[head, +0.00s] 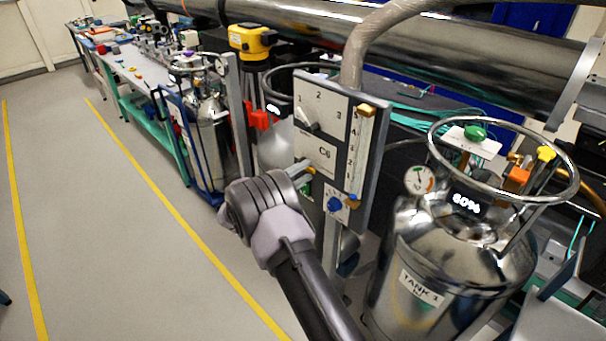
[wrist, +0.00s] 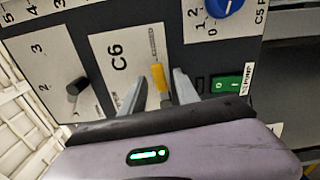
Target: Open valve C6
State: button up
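The C6 plate (wrist: 117,58) is a white label on a grey panel; it also shows in the head view (head: 322,153). Valve C6 has a yellow lever handle (wrist: 159,77) beside the label. My gripper (wrist: 158,92) is open, with one finger on each side of the yellow handle in the wrist view. Gaps show between the handle and both fingers, so I see no firm hold. In the head view my gripper (head: 303,176) is right at the panel front, and its wrist partly hides the panel's lower left side.
Close by on the panel are a black selector knob (wrist: 77,87), a blue dial (wrist: 226,6) and a green pump switch (wrist: 228,84). A steel tank (head: 440,265) stands just right of the panel. Open floor (head: 90,200) lies to the left.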

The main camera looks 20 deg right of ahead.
grip_shut()
dwell(1.4)
